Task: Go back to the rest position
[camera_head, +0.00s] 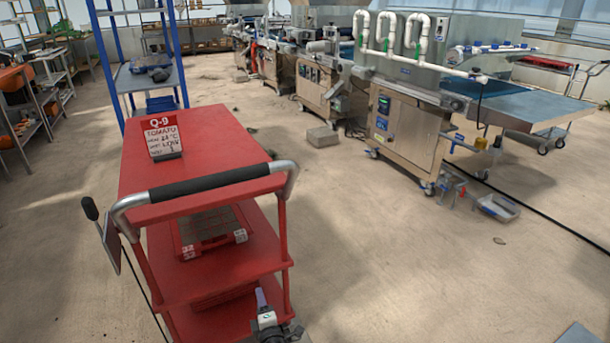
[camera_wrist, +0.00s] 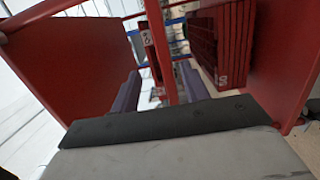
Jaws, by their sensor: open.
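My gripper (camera_head: 262,300) is at the bottom of the head view, in front of the lower part of the red cart (camera_head: 195,140). One purple finger points up there. In the wrist view my gripper (camera_wrist: 158,76) shows two purple fingers spread apart with nothing between them. The cart's red shelves (camera_wrist: 75,60) fill both sides of that tilted view, with a red post passing behind the gap between the fingers. I cannot tell how far the fingers are from the cart.
A red tray (camera_head: 212,232) sits on the cart's middle shelf and stacked red trays (camera_wrist: 220,45) show in the wrist view. A sign (camera_head: 163,135) reading Q-9 TOMATO stands on top. The seeding machine (camera_head: 405,120) is at right. Open floor (camera_head: 410,260) lies between.

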